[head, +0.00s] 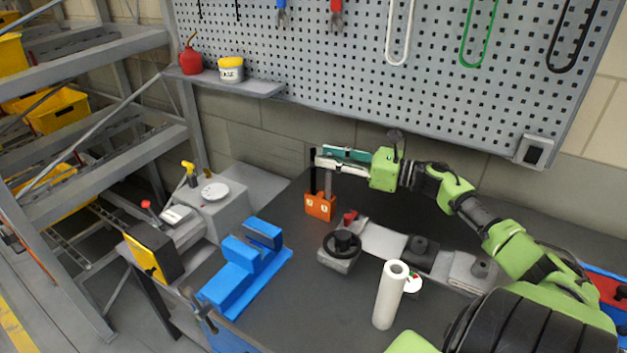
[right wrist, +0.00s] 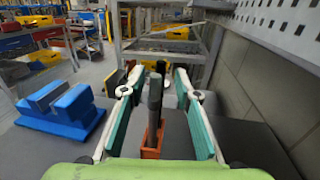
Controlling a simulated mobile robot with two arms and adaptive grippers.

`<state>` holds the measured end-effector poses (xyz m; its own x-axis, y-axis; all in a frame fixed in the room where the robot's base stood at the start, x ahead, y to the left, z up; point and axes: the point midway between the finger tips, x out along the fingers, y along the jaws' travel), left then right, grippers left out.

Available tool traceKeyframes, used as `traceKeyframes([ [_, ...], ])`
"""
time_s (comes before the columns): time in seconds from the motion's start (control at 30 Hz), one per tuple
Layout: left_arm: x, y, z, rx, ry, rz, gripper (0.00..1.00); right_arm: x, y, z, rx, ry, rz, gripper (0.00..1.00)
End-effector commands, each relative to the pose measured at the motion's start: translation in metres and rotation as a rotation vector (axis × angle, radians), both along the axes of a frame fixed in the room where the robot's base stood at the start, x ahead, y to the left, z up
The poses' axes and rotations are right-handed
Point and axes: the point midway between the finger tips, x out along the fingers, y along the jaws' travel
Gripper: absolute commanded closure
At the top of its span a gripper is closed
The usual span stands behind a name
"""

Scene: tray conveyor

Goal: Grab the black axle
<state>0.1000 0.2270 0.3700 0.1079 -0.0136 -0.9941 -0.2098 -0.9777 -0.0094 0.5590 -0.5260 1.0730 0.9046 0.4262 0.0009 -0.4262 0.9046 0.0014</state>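A black axle (head: 313,172) stands upright in an orange holder (head: 320,207) on the dark table. A grey rod (head: 327,183) stands just right of it in the same holder. My right gripper (head: 319,156) is open, with its fingertips at the upper part of the axle. In the right wrist view the two fingers (right wrist: 157,82) are well apart. The grey rod (right wrist: 154,102) shows between them, with the dark top of the axle (right wrist: 161,67) behind it and the orange holder (right wrist: 152,143) below. Contact with the fingers is not visible. My left gripper is out of view.
A blue block fixture (head: 245,272) lies left on the table. A pegboard wall (head: 440,90) rises close behind the arm. Shelving (head: 100,60) is at left.

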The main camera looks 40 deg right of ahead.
Motion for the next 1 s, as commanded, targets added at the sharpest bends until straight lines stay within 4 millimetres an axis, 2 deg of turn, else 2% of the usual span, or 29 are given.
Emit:
traceKeyframes([
  [0.13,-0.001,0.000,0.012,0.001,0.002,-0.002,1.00,0.017,0.007,0.005,0.001,-0.003,-0.001,0.71],
  [0.33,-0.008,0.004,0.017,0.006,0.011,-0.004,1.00,0.036,0.016,0.003,0.001,-0.002,-0.001,0.71],
  [0.7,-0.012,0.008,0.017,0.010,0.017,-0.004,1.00,0.042,0.019,0.000,0.000,0.001,0.000,0.71],
  [0.8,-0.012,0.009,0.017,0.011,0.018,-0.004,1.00,0.041,0.019,0.000,0.000,0.001,0.000,0.97],
  [0.83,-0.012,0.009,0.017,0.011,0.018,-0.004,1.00,0.041,0.019,0.000,0.000,0.001,0.000,1.00],
  [1.0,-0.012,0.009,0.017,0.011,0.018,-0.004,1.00,0.041,0.019,0.001,0.000,-0.001,0.000,1.00],
])
